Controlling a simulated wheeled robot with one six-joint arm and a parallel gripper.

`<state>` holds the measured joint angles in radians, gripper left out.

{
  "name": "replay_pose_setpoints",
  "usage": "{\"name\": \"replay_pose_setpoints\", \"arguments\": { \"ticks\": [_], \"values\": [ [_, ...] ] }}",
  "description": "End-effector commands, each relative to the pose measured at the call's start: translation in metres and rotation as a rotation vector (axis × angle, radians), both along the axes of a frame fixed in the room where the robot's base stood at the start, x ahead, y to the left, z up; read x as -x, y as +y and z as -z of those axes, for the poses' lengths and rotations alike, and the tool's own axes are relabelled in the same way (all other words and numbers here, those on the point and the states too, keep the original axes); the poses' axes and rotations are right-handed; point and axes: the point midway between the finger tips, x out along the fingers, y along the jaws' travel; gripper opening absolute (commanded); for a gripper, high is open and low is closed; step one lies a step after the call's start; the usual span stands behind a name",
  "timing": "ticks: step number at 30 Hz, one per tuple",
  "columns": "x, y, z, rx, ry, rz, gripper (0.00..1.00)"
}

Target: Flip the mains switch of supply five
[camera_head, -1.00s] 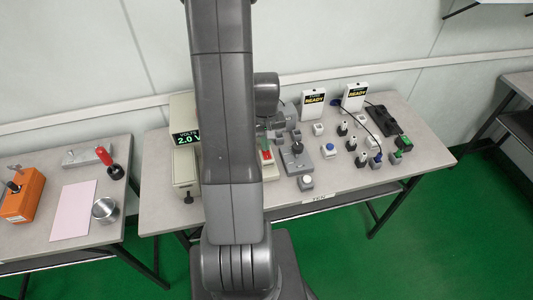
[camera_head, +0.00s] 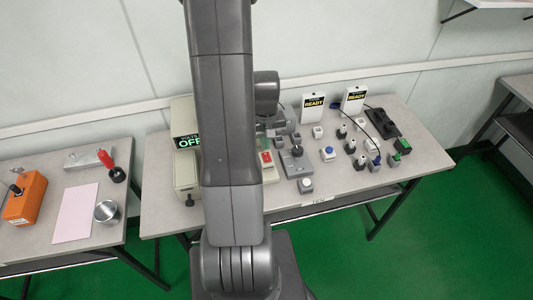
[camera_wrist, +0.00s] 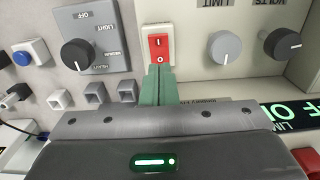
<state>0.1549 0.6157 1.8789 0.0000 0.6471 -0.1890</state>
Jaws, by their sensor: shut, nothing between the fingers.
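A red rocker switch (camera_wrist: 158,48) marked I and O sits on a pale plate in the wrist view; it also shows in the head view (camera_head: 266,157). My gripper (camera_wrist: 158,75) has its green fingers closed together, with the tips at the lower, O end of the rocker. I cannot tell whether they touch it. The cream supply (camera_wrist: 210,75) with knobs is right of the switch. In the head view, the supply (camera_head: 184,168) is partly hidden behind my arm, and its display (camera_head: 188,141) reads OFF. No number five is legible.
A grey panel with a black knob (camera_wrist: 77,55) stands left of the switch, with small grey blocks below. In the head view, two READY boxes (camera_head: 313,106) (camera_head: 354,97) and several small switches stand to the right. An orange box (camera_head: 24,199) is on the left table.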

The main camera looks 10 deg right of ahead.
Motion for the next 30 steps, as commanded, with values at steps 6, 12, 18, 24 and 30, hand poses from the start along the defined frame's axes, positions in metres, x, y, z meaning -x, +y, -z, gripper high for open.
{"name": "replay_pose_setpoints", "arguments": {
  "ticks": [6,12,18,24,30],
  "values": [
    [0.0,0.0,-0.021,0.0,-0.001,0.0,0.0],
    [0.0,0.0,-0.037,0.0,0.0,0.0,0.0],
    [0.0,0.0,-0.045,0.0,-0.001,0.0,0.0],
    [0.0,0.0,-0.044,0.0,0.0,0.0,0.0],
    [0.0,0.0,-0.039,0.0,0.0,0.0,0.0]
  ]
}}
